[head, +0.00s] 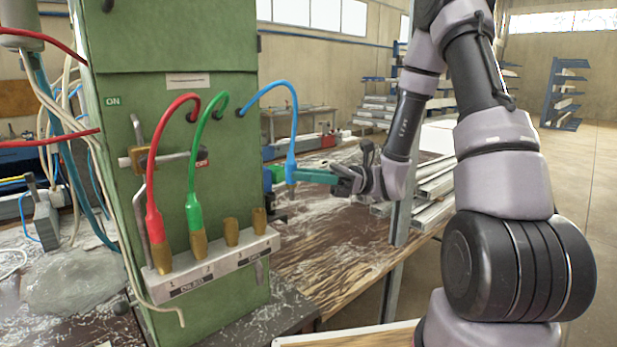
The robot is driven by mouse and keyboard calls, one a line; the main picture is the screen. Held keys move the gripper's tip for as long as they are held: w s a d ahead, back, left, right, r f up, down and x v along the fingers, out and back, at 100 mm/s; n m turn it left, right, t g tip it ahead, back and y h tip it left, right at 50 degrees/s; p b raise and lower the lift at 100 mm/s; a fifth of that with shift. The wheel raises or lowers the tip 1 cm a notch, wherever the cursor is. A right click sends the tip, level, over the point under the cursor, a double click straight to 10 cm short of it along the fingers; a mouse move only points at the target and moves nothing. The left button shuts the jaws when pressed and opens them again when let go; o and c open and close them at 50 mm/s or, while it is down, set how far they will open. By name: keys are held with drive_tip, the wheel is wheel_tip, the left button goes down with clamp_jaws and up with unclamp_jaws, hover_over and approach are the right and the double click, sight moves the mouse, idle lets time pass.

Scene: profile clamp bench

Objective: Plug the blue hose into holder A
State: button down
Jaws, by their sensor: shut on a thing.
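The blue hose (294,112) arches out of the green cabinet's upper right and hangs down to my gripper (284,176). My gripper is shut on the blue hose near its lower end, to the right of the cabinet and above the holder rail. The pale rail (215,267) carries a row of brass holders. The red hose (154,215) and the green hose (193,205) end in the two left holders. The two right holders, one (231,231) nearer the middle and one (259,221) at the right end, are bare. I cannot read which is A.
Loose cables (75,110) hang further left. The wooden bench (330,270) is open at the right, with metal profiles (435,180) stacked behind.

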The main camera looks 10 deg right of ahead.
drive_tip(key=w+a, duration=0.4)
drive_tip(key=w, duration=0.2)
drive_tip(key=shift+w+a, duration=0.15)
drive_tip(key=shift+w, duration=0.05)
idle(0.6)
idle(0.6)
drive_tip(key=shift+f, duration=1.95)
idle(4.0)
